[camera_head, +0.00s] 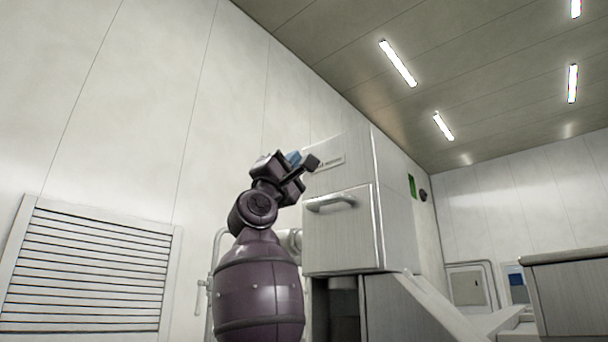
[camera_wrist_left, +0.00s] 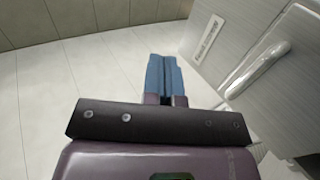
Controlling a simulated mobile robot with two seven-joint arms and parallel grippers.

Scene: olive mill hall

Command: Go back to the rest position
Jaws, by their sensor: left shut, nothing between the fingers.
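My left arm rises from the bottom of the head view, with the left gripper (camera_head: 294,157) at its top, in front of the machine's upper left corner. In the left wrist view the gripper's two blue fingers (camera_wrist_left: 165,78) lie side by side, shut, with nothing between them. The machine cabinet (camera_head: 340,240) has a door with a grey handle (camera_head: 331,202). The handle also shows in the left wrist view (camera_wrist_left: 258,68), to the right of the fingers and apart from them. My right gripper is in neither view.
A louvred panel (camera_head: 88,268) is on the wall at the left. A sloping chute (camera_head: 430,305) descends from the cabinet, and a grey box-like unit (camera_head: 570,290) stands at the right. Pipes (camera_head: 214,262) run behind my arm. The space above the cabinet is clear up to the ceiling.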

